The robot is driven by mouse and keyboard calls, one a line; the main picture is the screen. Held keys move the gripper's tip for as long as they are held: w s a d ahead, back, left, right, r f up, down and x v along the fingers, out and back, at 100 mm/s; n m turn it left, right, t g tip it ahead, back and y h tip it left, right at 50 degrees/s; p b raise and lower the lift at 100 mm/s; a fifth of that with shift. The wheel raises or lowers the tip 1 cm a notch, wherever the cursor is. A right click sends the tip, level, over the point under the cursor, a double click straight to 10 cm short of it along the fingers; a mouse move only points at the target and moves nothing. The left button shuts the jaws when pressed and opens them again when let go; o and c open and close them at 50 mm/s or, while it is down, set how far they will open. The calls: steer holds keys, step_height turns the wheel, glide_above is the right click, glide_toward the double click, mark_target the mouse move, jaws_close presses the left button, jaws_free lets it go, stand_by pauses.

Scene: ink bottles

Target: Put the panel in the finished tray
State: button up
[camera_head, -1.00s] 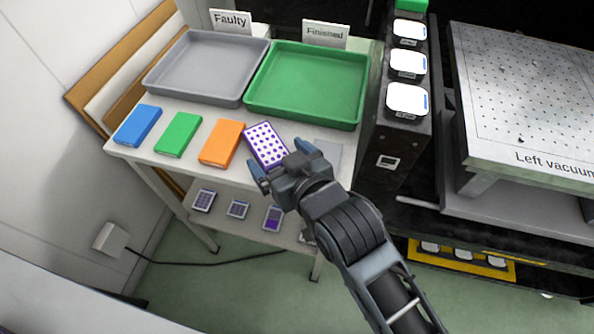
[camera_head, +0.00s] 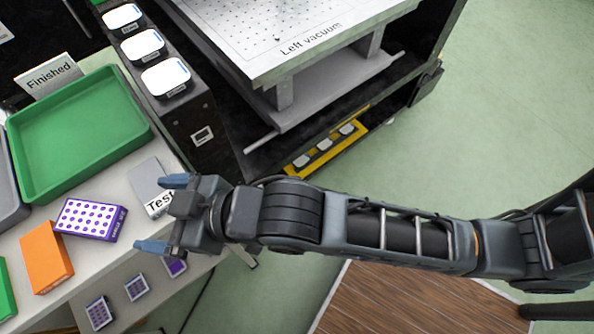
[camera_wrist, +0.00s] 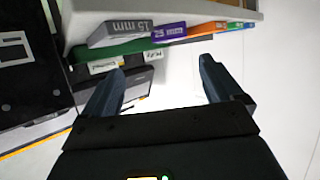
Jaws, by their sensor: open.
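In the wrist view nothing sits between the fingers of my gripper (camera_wrist: 162,68).
A white-dotted purple block (camera_head: 90,219), an orange block (camera_head: 46,258) and a green block (camera_head: 5,290) line the table front. A black unit (camera_head: 203,136) with white-topped pots stands right of the tray. The left vacuum table (camera_head: 285,35) is behind. Open floor (camera_head: 480,120) lies right.

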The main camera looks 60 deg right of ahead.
steer(key=s+d+m+t+h, duration=0.1)
steer(key=s+d+h, duration=0.1)
steer(key=s+d, duration=0.5)
steer(key=s+d+m+h, duration=0.1)
steer(key=s+d+m, duration=0.1)
steer(key=s+d, duration=0.5)
steer(key=s, duration=0.6)
steer(key=shift+d+r+t+h, duration=0.25)
steer(key=shift+r+t+h, duration=0.15)
steer(key=shift+m+h, duration=0.8)
steer(key=shift+m, duration=0.1)
steer(key=s+r, duration=0.1)
steer(key=s, duration=0.1)
steer(key=s+d+r, duration=0.1)
steer(key=s, duration=0.1)
steer(key=s+r, duration=0.2)
steer(key=shift+s+d+r, duration=0.1)
steer(key=shift+s+d, duration=0.1)
steer(key=shift+d, duration=0.05)
